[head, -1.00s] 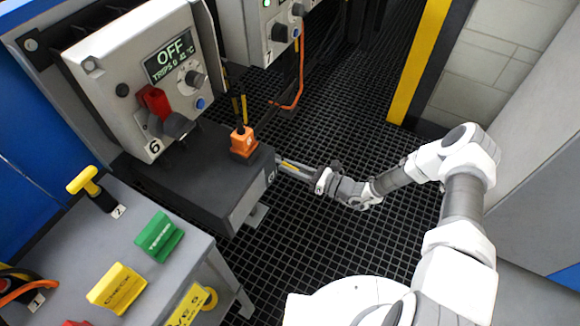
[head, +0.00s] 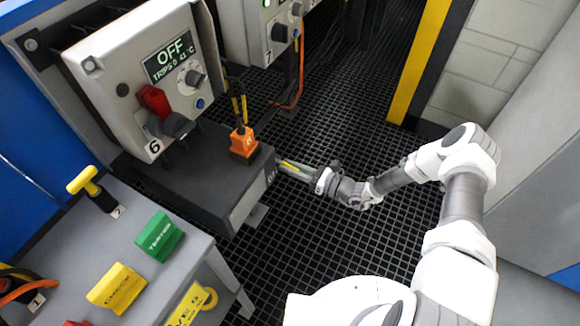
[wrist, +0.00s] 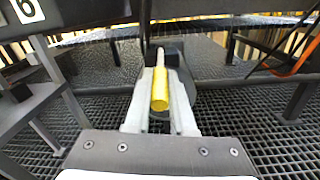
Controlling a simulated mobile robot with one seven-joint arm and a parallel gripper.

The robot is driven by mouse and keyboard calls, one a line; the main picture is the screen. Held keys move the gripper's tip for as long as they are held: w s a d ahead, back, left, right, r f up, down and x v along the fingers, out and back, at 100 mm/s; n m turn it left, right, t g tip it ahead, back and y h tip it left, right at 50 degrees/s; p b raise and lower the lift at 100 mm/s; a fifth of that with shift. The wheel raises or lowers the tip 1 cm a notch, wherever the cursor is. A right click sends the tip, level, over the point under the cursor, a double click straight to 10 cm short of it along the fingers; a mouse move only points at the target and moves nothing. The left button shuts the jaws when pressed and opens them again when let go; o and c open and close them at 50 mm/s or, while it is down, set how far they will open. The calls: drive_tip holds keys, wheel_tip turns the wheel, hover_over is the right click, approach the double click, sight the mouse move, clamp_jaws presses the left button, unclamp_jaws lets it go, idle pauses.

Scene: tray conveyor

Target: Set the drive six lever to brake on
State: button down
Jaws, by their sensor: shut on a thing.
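The yellow-handled lever (wrist: 160,90) lies between the two pale fingers of my gripper (wrist: 161,110) in the wrist view. My gripper is shut on it. A thin pale rod runs from the handle's far end toward a dark rounded housing (wrist: 182,92). In the head view my gripper (head: 292,169) is low at the right end of the dark drive base, with a bit of yellow showing between the fingers. The grey drive six box (head: 125,75) is marked 6, and its display (head: 166,61) reads OFF. I cannot read any brake marking.
An orange block (head: 243,142) stands on the dark drive base (head: 185,185). A grey table (head: 75,235) with green and yellow blocks is at lower left. The drive 7 box (head: 250,30) is behind. The grated floor (head: 340,110) is open around my arm.

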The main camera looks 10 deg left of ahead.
sight(289, 165)
drive_tip(key=r+h+p, duration=0.1)
drive_tip(key=p, duration=0.2)
drive_tip(key=shift+d+r+p, duration=0.1)
drive_tip(key=shift+r+p, duration=0.2)
drive_tip(key=shift+r, duration=0.1)
wheel_tip(289, 165, up, 2)
drive_tip(key=g+h+p, duration=0.1)
drive_tip(key=h+p, duration=0.1)
drive_tip(key=p, duration=0.3)
drive_tip(key=shift+r+h+p, duration=0.15)
drive_tip(key=shift+h+p, duration=0.15)
drive_tip(key=shift+p, duration=0.1)
drive_tip(key=h+p, duration=0.1)
drive_tip(key=p, duration=0.1)
drive_tip(key=r+h+p, duration=0.1)
drive_tip(key=p, duration=0.1)
drive_tip(key=shift+a+r+g, duration=0.25)
drive_tip(key=shift+a+g, duration=0.05)
drive_tip(key=shift+g, duration=0.1)
drive_tip(key=shift+w+a+r+h+p, duration=0.2)
drive_tip(key=shift+r+h+p, duration=0.1)
drive_tip(key=shift+h+p, duration=0.7)
drive_tip(key=c, duration=0.8)
unclamp_jaws()
drive_tip(key=shift+a, duration=0.1)
drive_tip(key=shift+o, duration=0.2)
drive_tip(key=shift+r, duration=0.1)
